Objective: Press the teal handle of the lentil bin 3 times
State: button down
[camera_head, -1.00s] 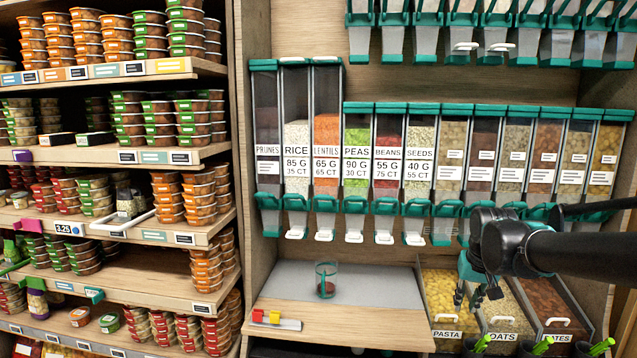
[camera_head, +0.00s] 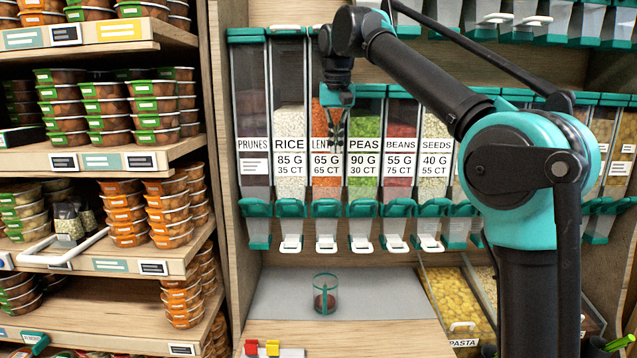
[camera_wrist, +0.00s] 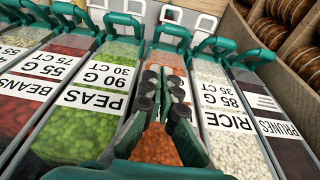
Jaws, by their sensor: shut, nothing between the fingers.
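The lentil bin (camera_head: 322,182) is a tall clear bin of orange lentils labelled "LENTILS 65 G 65 CT", between rice and peas. Its teal handle (camera_head: 326,208) is at the bottom front, with a white tab (camera_head: 326,243) below. In the wrist view the handle (camera_wrist: 172,32) lies beyond the fingertips. My gripper (camera_head: 337,143) points down in front of the lentil bin, near its border with the peas. It is shut, empty, and above the handle, apart from it. In the wrist view my gripper (camera_wrist: 165,78) covers part of the lentil label.
A clear cup (camera_head: 325,294) with a little dark red content stands on the grey mat (camera_head: 385,292) below the bins. Rice (camera_head: 290,208) and peas (camera_head: 363,208) handles flank the lentil handle closely. A shelf of packed tubs (camera_head: 100,262) stands at left.

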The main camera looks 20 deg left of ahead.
jog(key=shift+a+r, duration=0.65)
jog(key=shift+a, duration=0.3)
send_over(328, 200)
jog(key=w, duration=0.3)
notch_tip(328, 200, down, 10)
jog(key=f, duration=0.1)
jog(key=s, duration=0.1)
jog(key=f, duration=0.1)
jog(key=shift+s+a+f, duration=0.2)
jog(key=shift+s+f, duration=0.05)
jog(key=shift+f, duration=0.05)
jog(key=shift+s+f, duration=0.2)
jog(key=shift+f, duration=0.1)
jog(key=shift+s+d, duration=0.1)
jog(key=shift+s+f+t, duration=0.15)
jog(key=shift+s+t, duration=0.05)
jog(key=shift+t, duration=0.1)
jog(key=shift+s+d+f+t, duration=0.1)
jog(key=shift+s+f+t, duration=0.1)
jog(key=shift+s+t, duration=0.15)
